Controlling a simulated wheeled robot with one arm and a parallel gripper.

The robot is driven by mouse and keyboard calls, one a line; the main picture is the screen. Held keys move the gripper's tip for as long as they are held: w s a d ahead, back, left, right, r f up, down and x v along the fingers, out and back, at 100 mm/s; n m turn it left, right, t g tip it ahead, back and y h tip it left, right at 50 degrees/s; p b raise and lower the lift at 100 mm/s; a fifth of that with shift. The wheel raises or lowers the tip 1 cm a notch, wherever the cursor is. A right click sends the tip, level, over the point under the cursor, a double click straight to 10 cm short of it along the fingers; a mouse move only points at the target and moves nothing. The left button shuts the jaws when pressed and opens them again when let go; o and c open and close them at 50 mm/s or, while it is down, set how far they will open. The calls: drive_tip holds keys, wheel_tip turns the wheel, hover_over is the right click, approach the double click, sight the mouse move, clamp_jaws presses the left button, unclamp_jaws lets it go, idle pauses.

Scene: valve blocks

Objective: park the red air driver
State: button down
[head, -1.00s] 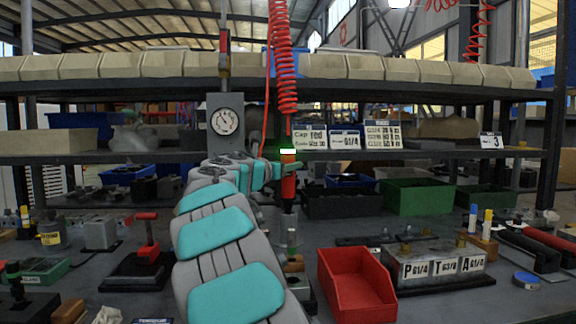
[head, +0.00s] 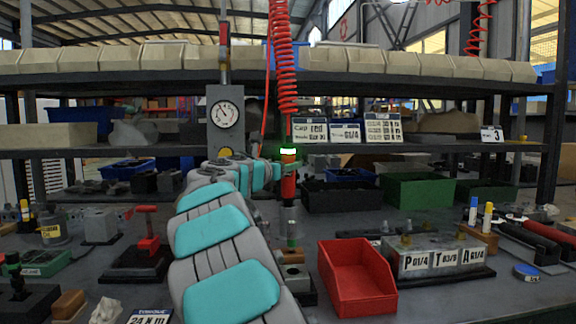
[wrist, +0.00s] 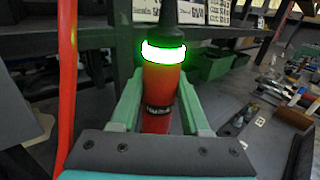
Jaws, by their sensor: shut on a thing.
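The red air driver (head: 289,186) stands upright in the head view, hanging under a coiled red hose, with a glowing green ring near its top. In the wrist view the driver (wrist: 160,90) is between the two green fingers of my gripper (wrist: 158,110), which is shut on it. In the head view my gripper (head: 284,170) reaches the driver from the left, behind my grey and teal arm. A greyish cylindrical piece shows below the driver; whether they touch is unclear. The driver's lower end is hidden in the wrist view.
A red bin (head: 357,280) stands to the right on the bench, beside a block marked P, T and A (head: 436,258). A gauge panel (head: 226,117) stands behind my arm. A red-handled fixture (head: 147,245) is at the left. The shelf edge (head: 400,149) runs behind the driver.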

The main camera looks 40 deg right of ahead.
drive_tip(key=shift+f+b, duration=0.4)
drive_tip(key=shift+f, duration=0.45)
idle(0.4)
drive_tip(key=shift+c, duration=1.5)
unclamp_jaws()
drive_tip(key=shift+f, duration=0.1)
drive_tip(key=shift+a, duration=0.15)
drive_tip(key=v, duration=0.7)
drive_tip(key=shift+s+a, duration=0.15)
drive_tip(key=shift+a, duration=0.15)
drive_tip(key=shift+a, duration=0.1)
